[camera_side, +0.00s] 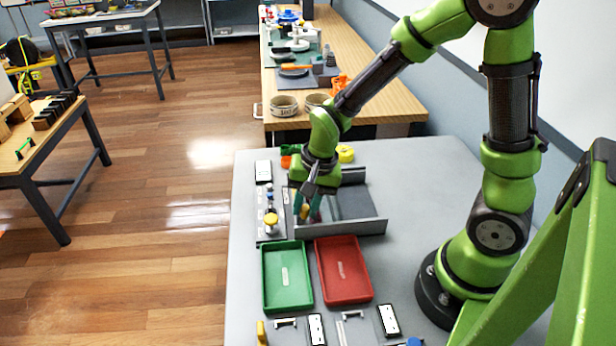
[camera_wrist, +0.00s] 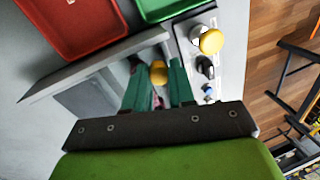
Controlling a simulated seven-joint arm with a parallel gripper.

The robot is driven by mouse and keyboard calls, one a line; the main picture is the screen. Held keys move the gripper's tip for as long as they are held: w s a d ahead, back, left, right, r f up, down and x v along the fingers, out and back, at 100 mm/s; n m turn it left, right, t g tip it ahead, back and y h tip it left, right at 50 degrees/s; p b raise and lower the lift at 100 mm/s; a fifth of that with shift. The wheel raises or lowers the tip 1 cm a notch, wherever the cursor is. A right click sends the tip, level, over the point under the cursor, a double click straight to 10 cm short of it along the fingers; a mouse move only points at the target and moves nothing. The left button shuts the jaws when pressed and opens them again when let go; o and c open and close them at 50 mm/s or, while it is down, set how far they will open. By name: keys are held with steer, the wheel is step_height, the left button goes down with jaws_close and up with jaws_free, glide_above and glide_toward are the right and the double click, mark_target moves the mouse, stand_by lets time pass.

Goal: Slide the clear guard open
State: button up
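A grey rail frame (camera_side: 362,228) with a darker flat panel (camera_side: 353,203) lies on the table in the side view. The frame also shows in the wrist view (camera_wrist: 100,62). I cannot make out the clear guard itself. My gripper (camera_side: 308,218) points down at the frame's left end, beside the knob strip. In the wrist view my gripper (camera_wrist: 162,66) has its two teal fingers apart, one on each side of a yellow knob (camera_wrist: 158,74). I cannot tell whether the fingers touch this knob. What the knob is fixed to is hidden.
A grey strip with another yellow knob (camera_side: 270,222) and smaller controls stands left of the frame. A green tray (camera_side: 267,304) and a red tray (camera_side: 367,292) lie in front. A yellow round thing (camera_side: 346,154) is behind. Bare table lies to the right.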

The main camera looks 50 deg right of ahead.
jaws_close()
steer(key=s+d, duration=0.6)
steer(key=d, duration=0.1)
steer(key=shift+s, duration=0.35)
steer(key=shift+o, duration=1.7)
jaws_free()
steer(key=shift+a, duration=0.1)
